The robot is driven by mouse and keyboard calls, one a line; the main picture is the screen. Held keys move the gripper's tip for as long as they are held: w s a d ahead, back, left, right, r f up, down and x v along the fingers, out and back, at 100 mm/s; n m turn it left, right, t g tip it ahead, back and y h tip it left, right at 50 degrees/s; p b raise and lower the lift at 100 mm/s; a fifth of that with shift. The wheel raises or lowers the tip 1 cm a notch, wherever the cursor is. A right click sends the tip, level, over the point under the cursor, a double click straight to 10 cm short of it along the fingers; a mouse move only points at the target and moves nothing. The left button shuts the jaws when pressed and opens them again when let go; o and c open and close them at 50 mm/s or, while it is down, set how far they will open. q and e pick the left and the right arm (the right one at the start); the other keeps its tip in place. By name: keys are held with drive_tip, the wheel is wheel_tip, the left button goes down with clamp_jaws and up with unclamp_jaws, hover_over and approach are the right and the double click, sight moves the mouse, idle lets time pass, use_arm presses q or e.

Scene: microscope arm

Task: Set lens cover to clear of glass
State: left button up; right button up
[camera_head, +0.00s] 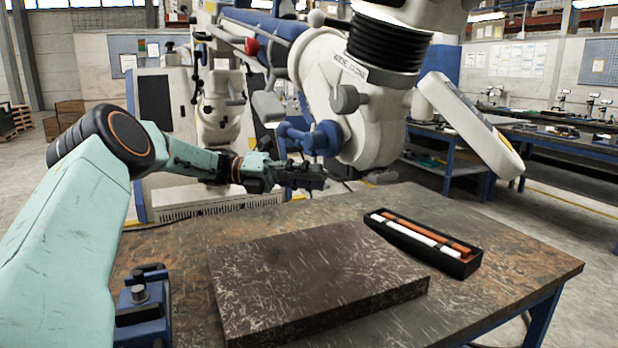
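The large white microscope arm (325,80) hangs over the far side of the table, with a black ribbed collar (384,52). A small blue part (322,138) sits low on the left of its white head. I cannot tell for sure which part is the lens cover, and no glass shows clearly. My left gripper (312,179) is just below the blue part, at the far edge of the table. Its dark fingers are small and blend together, so a gap or contact cannot be made out. My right gripper is out of view.
A dark stone slab (315,275) lies on the worn table (500,300). A black tray (424,243) with white and orange sticks sits to its right. A blue clamp (142,303) is at the left edge. A white flat panel (468,122) hangs at the right.

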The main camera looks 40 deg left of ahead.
use_arm(q)
drive_tip(key=shift+w, duration=0.1)
drive_tip(key=shift+c, duration=1.2)
clamp_jaws()
